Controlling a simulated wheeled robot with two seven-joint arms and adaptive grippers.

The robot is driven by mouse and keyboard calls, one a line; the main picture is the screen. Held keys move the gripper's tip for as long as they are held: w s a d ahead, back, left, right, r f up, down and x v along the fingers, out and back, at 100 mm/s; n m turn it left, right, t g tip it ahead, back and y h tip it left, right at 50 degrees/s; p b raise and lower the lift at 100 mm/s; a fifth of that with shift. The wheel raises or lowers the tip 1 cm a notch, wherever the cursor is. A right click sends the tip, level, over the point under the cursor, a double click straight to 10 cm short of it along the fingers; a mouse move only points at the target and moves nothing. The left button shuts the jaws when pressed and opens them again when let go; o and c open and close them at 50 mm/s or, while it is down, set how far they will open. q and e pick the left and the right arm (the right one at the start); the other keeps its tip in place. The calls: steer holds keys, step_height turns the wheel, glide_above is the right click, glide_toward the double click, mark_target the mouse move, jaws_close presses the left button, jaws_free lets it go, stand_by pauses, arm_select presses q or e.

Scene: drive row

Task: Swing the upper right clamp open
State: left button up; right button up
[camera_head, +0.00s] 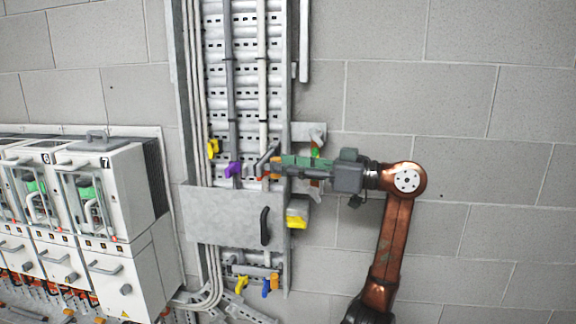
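Three clamps sit in the upper row on the vertical cable ladder (245,60): a yellow one (214,148) at left, a purple one (232,170) in the middle, and an orange one (274,172) at right, the upper right clamp. The fingers partly cover this clamp. I cannot tell whether they touch or grip it, or how far the clamp is swung.
A grey panel with a black handle (265,226) spans the ladder just below. A yellow box (297,213) is beside it. Lower clamps, yellow (241,285) and blue (266,287) among them, sit underneath. White switchgear cabinets (139,266) stand at left. The wall (480,110) at right is bare.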

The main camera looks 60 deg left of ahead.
steer(key=shift+s+d, duration=0.1)
steer(key=shift+s, duration=0.05)
arm_select(q)
steer(key=v, duration=1.2)
stand_by(0.4)
